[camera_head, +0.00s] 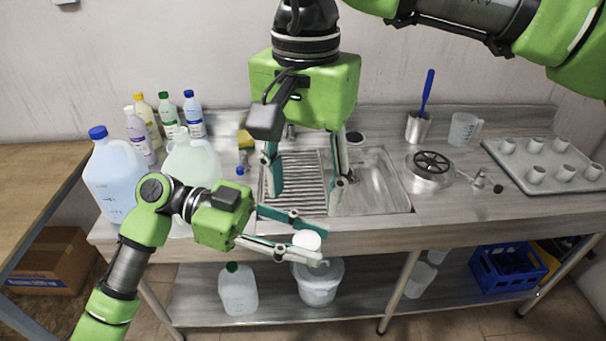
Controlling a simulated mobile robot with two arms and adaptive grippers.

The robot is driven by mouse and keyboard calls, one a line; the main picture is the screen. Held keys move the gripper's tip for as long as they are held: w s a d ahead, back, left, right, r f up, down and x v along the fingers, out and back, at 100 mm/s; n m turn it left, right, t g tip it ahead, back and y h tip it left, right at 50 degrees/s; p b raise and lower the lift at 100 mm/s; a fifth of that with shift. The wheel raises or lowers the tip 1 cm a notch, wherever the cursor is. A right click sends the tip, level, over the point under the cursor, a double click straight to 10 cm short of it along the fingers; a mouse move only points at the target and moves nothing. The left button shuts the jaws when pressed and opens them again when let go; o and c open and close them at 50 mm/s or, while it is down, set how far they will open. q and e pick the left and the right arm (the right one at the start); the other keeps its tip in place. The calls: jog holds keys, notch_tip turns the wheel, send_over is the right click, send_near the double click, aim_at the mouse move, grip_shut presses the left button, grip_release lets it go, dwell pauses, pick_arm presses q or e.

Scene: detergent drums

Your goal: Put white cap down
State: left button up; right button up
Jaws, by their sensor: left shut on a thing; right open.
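A white cap (307,240) is held between the fingertips of my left gripper (306,245), which is shut on it. The gripper is in front of the counter's front edge, so I cannot tell its exact height over the counter. My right gripper (306,190) points down in front of the sink and is open, with nothing seen between its fingers. A large translucent jug with pale green liquid (196,160) stands behind my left gripper; its top is partly in view and its lower part is hidden by the arm.
A jug with a blue cap (113,178) and several small bottles (167,117) stand at the left. The sink (383,182) is in the middle. The front right counter (480,222) is clear.

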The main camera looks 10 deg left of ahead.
aim_at(304, 241)
notch_tip(304, 241, down, 10)
jog(key=shift+f, duration=0.2)
jog(key=shift+a, duration=0.1)
jog(key=c, duration=1.1)
pick_arm(q)
jog(key=o, duration=0.8)
jog(key=shift+c, duration=0.2)
pick_arm(e)
jog(key=shift+c, duration=0.3)
